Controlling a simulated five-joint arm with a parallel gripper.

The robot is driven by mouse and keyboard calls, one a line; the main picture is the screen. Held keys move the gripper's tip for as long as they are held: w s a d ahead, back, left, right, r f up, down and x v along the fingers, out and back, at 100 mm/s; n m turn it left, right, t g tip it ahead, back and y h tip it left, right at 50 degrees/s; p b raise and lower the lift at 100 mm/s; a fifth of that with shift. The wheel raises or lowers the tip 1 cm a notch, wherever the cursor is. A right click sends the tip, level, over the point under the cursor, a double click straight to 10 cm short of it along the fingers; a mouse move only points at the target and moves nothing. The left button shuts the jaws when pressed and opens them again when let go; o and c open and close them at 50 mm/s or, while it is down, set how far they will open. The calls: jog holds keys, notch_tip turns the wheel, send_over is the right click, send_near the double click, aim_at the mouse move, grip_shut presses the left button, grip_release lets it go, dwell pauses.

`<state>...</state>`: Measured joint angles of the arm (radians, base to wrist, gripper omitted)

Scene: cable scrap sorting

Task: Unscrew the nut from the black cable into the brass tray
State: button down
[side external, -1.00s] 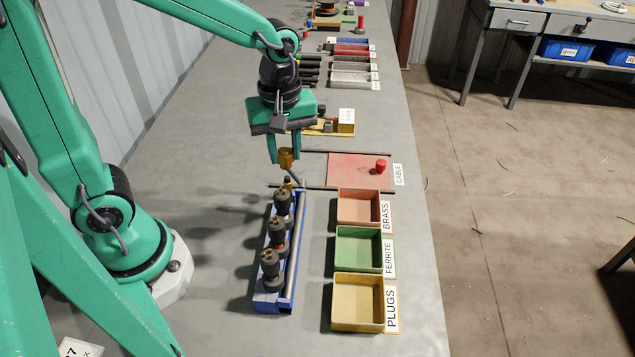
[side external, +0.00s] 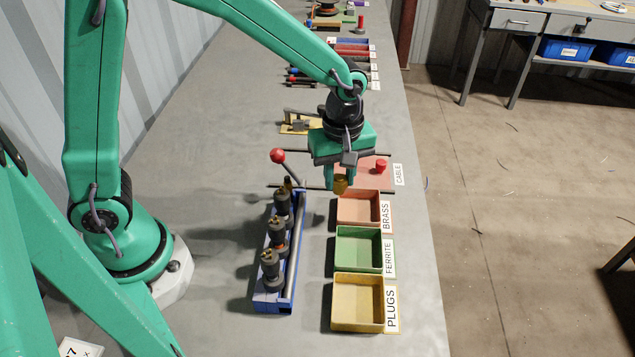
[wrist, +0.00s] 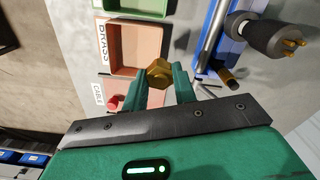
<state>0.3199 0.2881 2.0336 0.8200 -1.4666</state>
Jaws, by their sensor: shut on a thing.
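My gripper (side external: 340,184) is shut on a brass nut (side external: 341,187) and holds it above the table, by the back edge of the brass tray. In the wrist view the hexagonal nut (wrist: 158,72) sits between my green fingertips. The brass tray (side external: 358,224), salmon-coloured with a BRASS label, looks empty; it also shows in the wrist view (wrist: 113,72). Black cable pieces (side external: 282,202) with plug ends stand in a row in a blue rack (side external: 262,296). The rearmost one has a bare brass-coloured end and is apart from the nut.
A green ferrite tray (side external: 357,268) and a yellow plugs tray (side external: 357,322) stand in front of the brass tray. A lever with a red ball (side external: 278,155) rises at the rack's back end. A red cable area with a red knob (side external: 381,166) lies behind.

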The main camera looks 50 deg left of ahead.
jog(key=d+f, duration=0.1)
jog(key=w+d+f, duration=0.2)
jog(key=d, duration=0.1)
jog(key=shift+w+f, duration=0.1)
jog(key=shift+f, duration=0.25)
jog(key=shift+f, duration=0.2)
jog(key=shift+f, duration=1.75)
jog(key=shift+f, duration=0.6)
jog(key=c, duration=1)
grip_release()
jog(key=shift+c, duration=0.2)
jog(key=shift+r, duration=0.1)
notch_tip(320, 180, up, 7)
